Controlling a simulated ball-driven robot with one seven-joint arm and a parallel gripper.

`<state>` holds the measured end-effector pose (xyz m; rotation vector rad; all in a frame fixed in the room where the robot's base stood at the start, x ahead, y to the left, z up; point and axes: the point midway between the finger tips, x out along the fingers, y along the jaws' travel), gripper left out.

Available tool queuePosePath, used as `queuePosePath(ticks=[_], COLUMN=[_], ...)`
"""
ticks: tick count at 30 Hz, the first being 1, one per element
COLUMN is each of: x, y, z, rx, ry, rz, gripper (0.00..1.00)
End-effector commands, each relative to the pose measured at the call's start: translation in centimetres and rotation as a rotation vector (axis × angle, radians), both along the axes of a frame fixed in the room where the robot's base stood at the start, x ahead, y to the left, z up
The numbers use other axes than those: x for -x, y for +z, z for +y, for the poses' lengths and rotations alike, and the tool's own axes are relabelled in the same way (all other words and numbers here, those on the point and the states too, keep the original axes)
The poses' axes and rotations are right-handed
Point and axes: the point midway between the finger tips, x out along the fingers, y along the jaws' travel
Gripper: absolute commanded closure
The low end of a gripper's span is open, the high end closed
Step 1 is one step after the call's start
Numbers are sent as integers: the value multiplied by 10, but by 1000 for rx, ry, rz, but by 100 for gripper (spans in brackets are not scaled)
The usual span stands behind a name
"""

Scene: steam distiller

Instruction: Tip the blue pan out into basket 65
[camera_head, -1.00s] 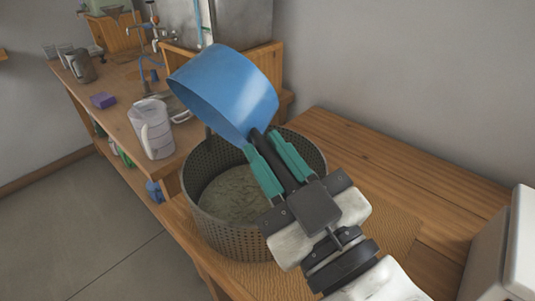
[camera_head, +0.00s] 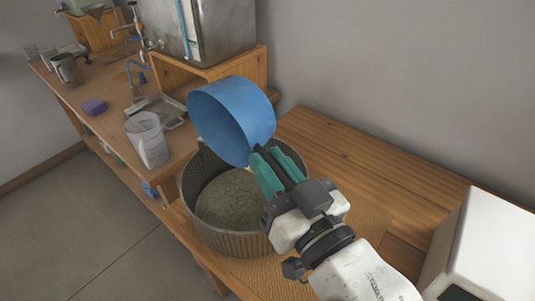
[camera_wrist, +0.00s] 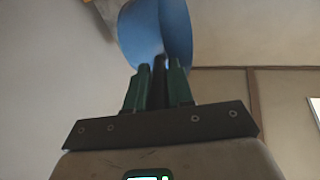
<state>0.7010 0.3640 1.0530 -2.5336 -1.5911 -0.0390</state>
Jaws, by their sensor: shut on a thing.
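The blue pan (camera_head: 232,118) is held tilted on its side above the back of a perforated metal basket (camera_head: 224,243). Its open side faces left and down in the head view. The part of its inside that shows looks bare. Grey-green matter (camera_head: 230,197) lies in the basket. My gripper (camera_head: 268,163) is shut on the pan's dark handle, over the basket's right side. In the wrist view the blue pan (camera_wrist: 172,30) rises beyond the green fingers. No number on the basket is readable.
The basket stands on a woven mat (camera_head: 345,232) on a wooden bench. A clear pitcher (camera_head: 148,140), a metal tray (camera_head: 163,108) and a purple block (camera_head: 94,106) are on the counter to the left. A white box (camera_head: 485,245) stands at the right.

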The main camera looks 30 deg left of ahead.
Motion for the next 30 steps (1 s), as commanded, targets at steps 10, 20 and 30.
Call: queuePosePath(ticks=[10, 20, 30], x=[-12, -24, -34], y=[12, 19, 22], z=[-1, -2, -3], rx=[-14, -31, -45], ry=[-1, -1, -1], rz=[164, 325, 491], gripper=[100, 100, 100])
